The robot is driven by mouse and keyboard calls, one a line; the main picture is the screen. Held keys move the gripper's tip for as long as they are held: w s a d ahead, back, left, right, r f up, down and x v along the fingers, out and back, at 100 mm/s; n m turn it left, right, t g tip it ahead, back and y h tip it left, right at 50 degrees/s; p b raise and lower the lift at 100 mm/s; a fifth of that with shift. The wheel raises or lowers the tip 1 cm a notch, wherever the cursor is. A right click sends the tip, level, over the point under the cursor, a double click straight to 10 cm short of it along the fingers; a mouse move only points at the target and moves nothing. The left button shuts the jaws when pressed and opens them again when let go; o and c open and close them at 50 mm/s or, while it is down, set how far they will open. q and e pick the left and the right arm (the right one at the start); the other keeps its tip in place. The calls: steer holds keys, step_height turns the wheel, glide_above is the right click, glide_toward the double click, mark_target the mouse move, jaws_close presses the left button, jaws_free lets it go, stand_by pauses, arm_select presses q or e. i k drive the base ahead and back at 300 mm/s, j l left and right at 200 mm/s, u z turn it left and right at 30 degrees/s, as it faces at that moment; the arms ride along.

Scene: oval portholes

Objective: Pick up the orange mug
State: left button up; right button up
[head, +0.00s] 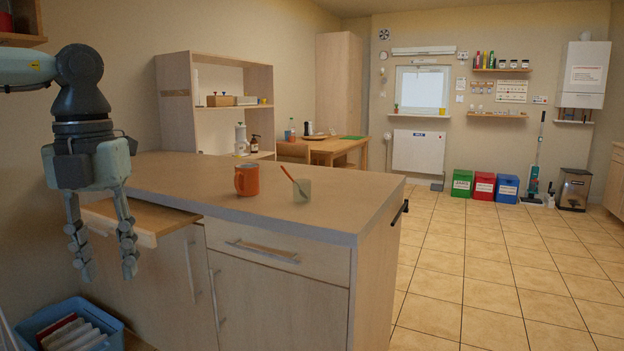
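The orange mug (247,180) stands upright on the wooden counter (300,222), near the middle of the head view. My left gripper (108,272) hangs at the left with its fingers pointing down. Its fingers are apart with nothing between them. It is well to the left of the mug, in front of the pull-out board (148,227), and does not touch the mug. My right gripper is not in the picture.
A grey-green cup (301,191) with an orange stick in it stands just right of the mug. A blue crate (62,313) with items is below my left gripper. The counter's front is clear. Tiled floor (500,275) is open at the right.

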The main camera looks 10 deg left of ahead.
mark_target(247, 176)
steer(key=i+j+z, duration=0.15)
steer(key=j+z, duration=0.15)
steer(key=i+j+z, duration=0.25)
steer(key=j+z, duration=0.3)
steer(key=i+j, duration=0.1)
steer(key=j, duration=0.3)
steer(key=i+j+z, duration=0.1)
steer(key=j, duration=0.65)
steer(key=i+j, duration=0.45)
steer(key=j, duration=0.2)
steer(key=i+z, duration=0.05)
